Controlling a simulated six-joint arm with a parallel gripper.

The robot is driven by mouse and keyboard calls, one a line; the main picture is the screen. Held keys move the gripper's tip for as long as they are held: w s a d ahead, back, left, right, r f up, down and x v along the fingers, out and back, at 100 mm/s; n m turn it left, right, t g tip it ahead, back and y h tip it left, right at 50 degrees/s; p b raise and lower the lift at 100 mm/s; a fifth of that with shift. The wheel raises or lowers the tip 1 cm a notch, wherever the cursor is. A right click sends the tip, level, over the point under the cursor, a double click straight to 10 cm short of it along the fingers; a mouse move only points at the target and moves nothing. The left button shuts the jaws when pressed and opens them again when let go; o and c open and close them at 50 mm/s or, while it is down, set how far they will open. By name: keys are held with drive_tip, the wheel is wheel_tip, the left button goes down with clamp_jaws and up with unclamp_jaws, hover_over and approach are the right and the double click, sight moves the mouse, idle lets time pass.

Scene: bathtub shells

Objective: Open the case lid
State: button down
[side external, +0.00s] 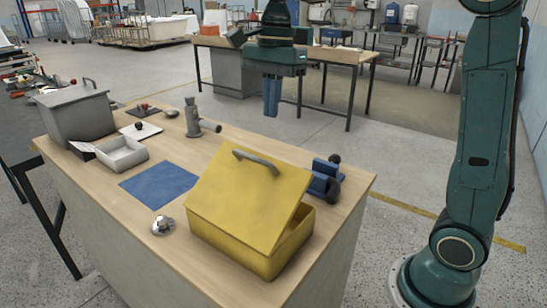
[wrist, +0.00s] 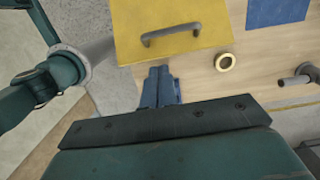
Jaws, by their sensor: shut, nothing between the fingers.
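The yellow case (side external: 262,250) stands on the near right part of the wooden bench. Its lid (side external: 240,200) is partly open: it slopes, with the right edge raised off the box and a dark gap below it. A grey bar handle (side external: 256,161) sits on the lid near its upper edge. The wrist view shows the lid (wrist: 195,45) and handle (wrist: 172,34) beyond my fingertips. My gripper (side external: 271,112) points down with blue fingers shut and empty, apart from the case and handle. It also shows in the wrist view (wrist: 158,72).
A blue clamp-like device (side external: 325,180) stands close to the case's right side. A silver round fitting (side external: 163,225) lies left of the case. A blue mat (side external: 160,185), grey valve (side external: 194,120), white tray (side external: 122,154) and grey bin (side external: 75,115) are farther left.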

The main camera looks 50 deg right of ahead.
drive_tip(key=s+d+f+n+t, duration=0.1)
drive_tip(key=s+f+n+t, duration=0.1)
drive_tip(key=s+n, duration=0.7)
drive_tip(key=s+d+f+n+t+h, duration=0.1)
drive_tip(key=s+f+n+t, duration=0.2)
drive_tip(key=s+n, duration=0.5)
drive_tip(key=shift+s+f+n+t, duration=0.3)
drive_tip(key=shift+s+f+n, duration=0.1)
drive_tip(key=shift+s+f, duration=0.6)
idle(0.8)
drive_tip(key=shift+s+r, duration=0.1)
